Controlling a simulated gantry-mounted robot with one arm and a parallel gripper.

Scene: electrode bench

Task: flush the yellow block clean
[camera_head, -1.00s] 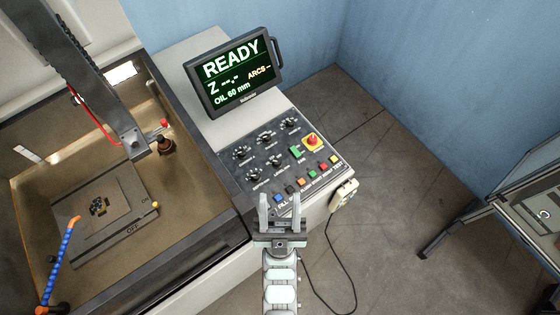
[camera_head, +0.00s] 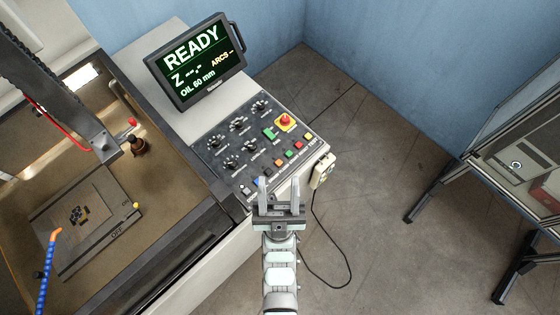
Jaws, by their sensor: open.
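No plain yellow block is clearly seen. A small dark piece with yellowish marks (camera_head: 79,215) sits on the grey plate (camera_head: 60,238) in the tank at the left; it is too small to make out. The plate has ON and OFF labels and a small yellow knob (camera_head: 136,205). A blue hose with an orange tip (camera_head: 42,272) stands at the plate's left edge. My gripper (camera_head: 280,190) is open and empty, in front of the control panel's lower edge, well to the right of the plate.
The control panel (camera_head: 228,150) carries knobs, coloured buttons and a red stop button (camera_head: 285,119). The screen (camera_head: 197,62) reads READY and OIL 60 mm. A machine arm (camera_head: 55,85) overhangs the tank.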

